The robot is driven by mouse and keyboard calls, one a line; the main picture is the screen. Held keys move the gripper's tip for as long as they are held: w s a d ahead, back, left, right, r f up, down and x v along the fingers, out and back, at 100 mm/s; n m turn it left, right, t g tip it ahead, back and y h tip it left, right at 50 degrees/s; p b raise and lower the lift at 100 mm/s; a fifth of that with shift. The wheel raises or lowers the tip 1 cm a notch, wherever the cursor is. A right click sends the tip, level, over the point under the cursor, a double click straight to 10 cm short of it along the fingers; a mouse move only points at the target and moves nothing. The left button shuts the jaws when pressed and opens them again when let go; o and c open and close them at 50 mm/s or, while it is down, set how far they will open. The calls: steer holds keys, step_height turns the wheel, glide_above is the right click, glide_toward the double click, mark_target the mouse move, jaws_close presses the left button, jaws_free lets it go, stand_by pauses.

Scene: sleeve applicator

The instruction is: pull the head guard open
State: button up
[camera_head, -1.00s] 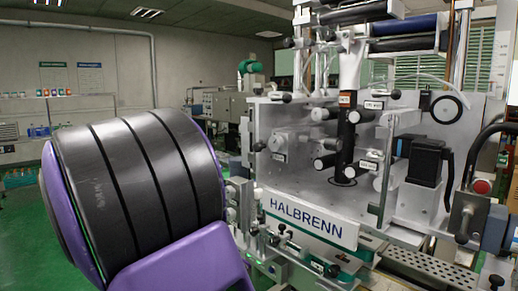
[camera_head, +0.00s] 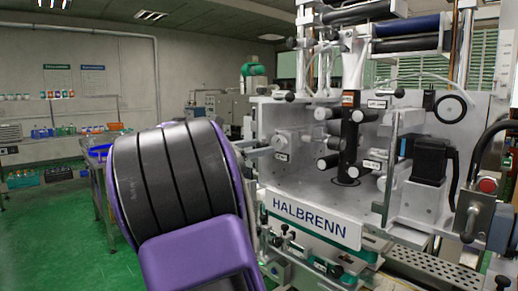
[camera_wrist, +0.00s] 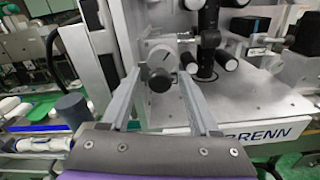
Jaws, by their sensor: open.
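The applicator head of the HALBRENN machine (camera_head: 300,180) has an open-looking front bay with rollers. A clear guard panel is hard to make out. A vertical grey bar (camera_head: 389,168) stands at the front right of the bay; I cannot tell for sure whether it is the guard's handle. My gripper (camera_wrist: 160,73) is open and empty. Its two grey fingers point at the left part of the bay. A dark round knob (camera_wrist: 160,82) appears between them in the wrist view, with no clear contact. In the head view my arm hides most of the gripper.
The nameplate (camera_head: 315,222) runs below the bay. A black motor block (camera_head: 428,160) and a red button (camera_head: 488,185) are to the right. A perforated conveyor (camera_head: 430,268) is at lower right. A bench with crates (camera_head: 105,140) stands at left, with open green floor before it.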

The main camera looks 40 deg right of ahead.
steer(key=shift+d, duration=0.2)
jaws_close()
stand_by(1.4)
